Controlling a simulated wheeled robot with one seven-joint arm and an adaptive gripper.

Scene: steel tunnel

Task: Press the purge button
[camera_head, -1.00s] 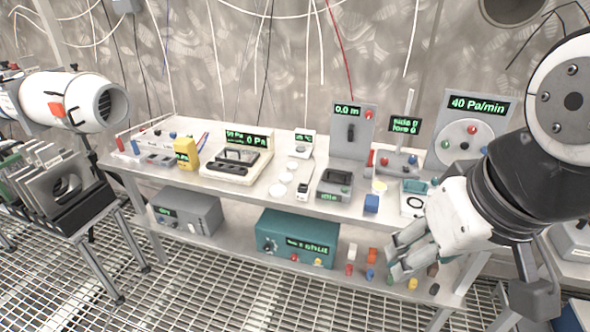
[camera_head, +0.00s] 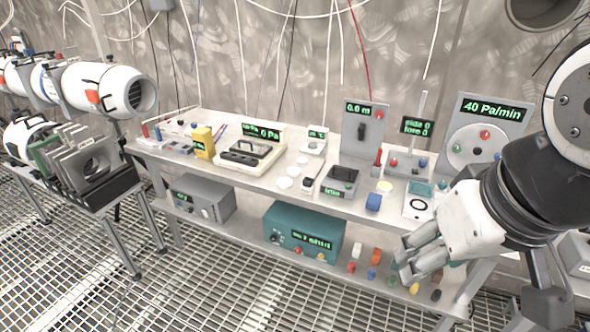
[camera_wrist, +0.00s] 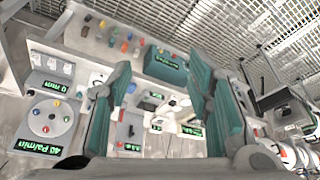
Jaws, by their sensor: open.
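No label reading purge is legible, so I cannot tell which button is the purge button. Small coloured buttons show on several devices. The round-dial panel reading 40 Pa/min (camera_head: 466,152) has red, green and blue ones. The upright grey panel reading 0.0 m (camera_head: 361,132) has a red one at its top. The teal box (camera_head: 304,234) on the lower shelf has small knobs or buttons on its front. My gripper (camera_head: 402,262) is open and empty at the right front of the bench. In the wrist view its teal-padded fingers (camera_wrist: 163,75) stand apart over the bench.
Loose coloured caps lie on the lower shelf (camera_head: 345,275). The grated floor (camera_head: 200,295) is clear in front.

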